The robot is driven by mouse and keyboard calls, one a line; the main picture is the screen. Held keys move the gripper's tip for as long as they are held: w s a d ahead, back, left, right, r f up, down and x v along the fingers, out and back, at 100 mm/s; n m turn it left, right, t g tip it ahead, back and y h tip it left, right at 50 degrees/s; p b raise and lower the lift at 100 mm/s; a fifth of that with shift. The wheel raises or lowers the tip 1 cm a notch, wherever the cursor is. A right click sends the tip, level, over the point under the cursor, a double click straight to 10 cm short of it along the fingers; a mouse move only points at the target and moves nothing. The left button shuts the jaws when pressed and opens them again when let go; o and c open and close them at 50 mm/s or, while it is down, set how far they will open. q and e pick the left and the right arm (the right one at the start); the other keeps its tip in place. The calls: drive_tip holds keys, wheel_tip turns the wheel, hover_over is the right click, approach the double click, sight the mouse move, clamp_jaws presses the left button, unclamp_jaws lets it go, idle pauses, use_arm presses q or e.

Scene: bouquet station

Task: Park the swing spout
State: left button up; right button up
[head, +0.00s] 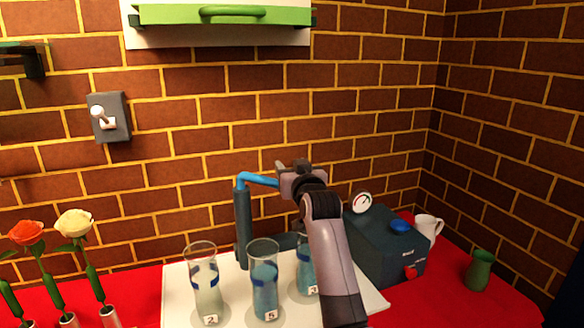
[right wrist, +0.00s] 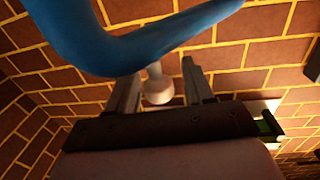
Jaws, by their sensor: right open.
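The swing spout is a bright blue bent tube (head: 258,179) on top of a dark upright post (head: 242,225), and it points right toward my right gripper. My right gripper (head: 293,166) is at the spout's outer end in the head view. In the right wrist view the blue spout (right wrist: 130,45) crosses the top, close to the camera. A pale round knob (right wrist: 158,92) on a short stem shows below it, between the two open fingers of my right gripper (right wrist: 160,85). A gap shows on both sides of the knob; I cannot tell its depth. My left gripper is not in view.
Several glasses, including one labelled 5 (head: 264,283), stand on a white board (head: 177,292) below the spout. A dark blue box (head: 378,250) with a gauge is right of my arm. A white mug (head: 428,228) and green vase (head: 479,270) stand farther right. Flowers (head: 75,224) are at left.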

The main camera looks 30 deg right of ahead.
drive_tip(key=shift+w, duration=0.1)
clamp_jaws()
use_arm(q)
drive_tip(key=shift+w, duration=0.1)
use_arm(e)
drive_tip(key=shift+w+d+y, duration=0.1)
drive_tip(key=shift+d+y, duration=0.1)
drive_tip(key=shift+y, duration=0.1)
